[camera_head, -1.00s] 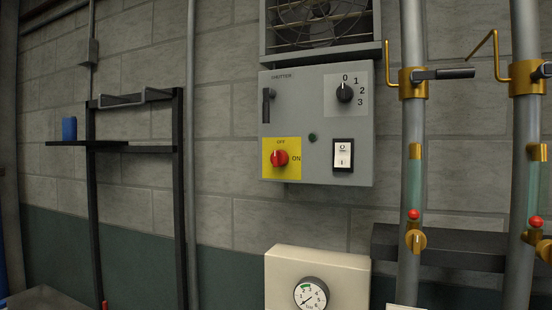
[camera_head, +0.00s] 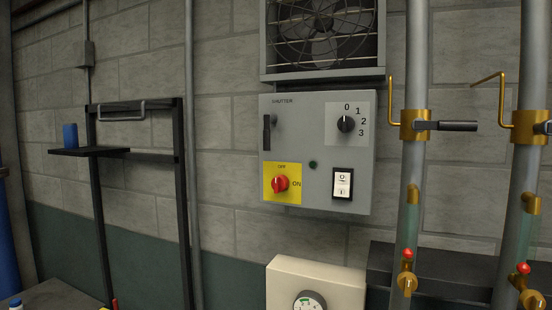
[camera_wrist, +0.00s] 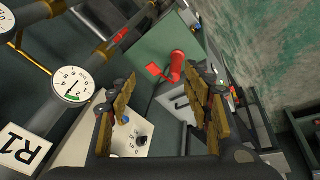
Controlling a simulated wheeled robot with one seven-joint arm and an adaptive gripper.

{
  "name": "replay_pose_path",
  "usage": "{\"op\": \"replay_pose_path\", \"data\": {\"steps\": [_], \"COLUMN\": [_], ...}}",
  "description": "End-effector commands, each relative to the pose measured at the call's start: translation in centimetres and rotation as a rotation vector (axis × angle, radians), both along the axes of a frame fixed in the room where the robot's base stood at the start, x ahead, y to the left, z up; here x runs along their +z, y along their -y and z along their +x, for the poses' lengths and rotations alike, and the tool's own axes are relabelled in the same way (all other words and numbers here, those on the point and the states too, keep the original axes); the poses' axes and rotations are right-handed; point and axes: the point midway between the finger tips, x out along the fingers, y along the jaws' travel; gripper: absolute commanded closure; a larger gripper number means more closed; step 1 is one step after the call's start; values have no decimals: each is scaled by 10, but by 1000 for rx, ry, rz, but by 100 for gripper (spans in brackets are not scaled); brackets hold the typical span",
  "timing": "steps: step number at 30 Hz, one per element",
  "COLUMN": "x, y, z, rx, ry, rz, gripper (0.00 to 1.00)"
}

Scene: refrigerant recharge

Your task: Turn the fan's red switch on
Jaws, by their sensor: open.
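The fan's red rotary switch (camera_head: 280,184) sits on a yellow plate (camera_head: 270,196) marked OFF and ON, at the lower left of the grey control box (camera_head: 290,150). Its exact angle is hard to tell. The fan (camera_head: 322,30) is behind a grille above the box. My gripper (camera_wrist: 160,100) shows only in the wrist view. Its two padded fingers are apart, with nothing held between them. The red switch is not clearly visible in the wrist view, so my gripper's distance from it cannot be told.
The box also bears a 0-1-2-3 knob (camera_head: 346,124), a white rocker switch (camera_head: 342,184) and a shutter handle (camera_head: 267,132). Pipes with brass valves (camera_head: 415,125) stand at the right. A beige gauge box (camera_head: 335,275) is below. A black rack (camera_head: 95,220) stands at the left.

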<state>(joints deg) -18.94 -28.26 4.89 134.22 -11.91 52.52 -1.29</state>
Motion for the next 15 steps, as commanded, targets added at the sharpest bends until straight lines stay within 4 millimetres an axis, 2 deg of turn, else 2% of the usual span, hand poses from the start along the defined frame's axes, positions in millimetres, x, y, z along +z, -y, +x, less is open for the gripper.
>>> {"op": "replay_pose_path", "data": {"steps": [1,5,8,15], "x": [26,69,109,228], "y": [-6,-15,-28,-83], "z": [13,54,93,205], "rx": [78,301,503,1002], "ry": [-7,2,17,67], "rz": [-67,-275,-473,-1094], "gripper": [50,50,50,50]}}
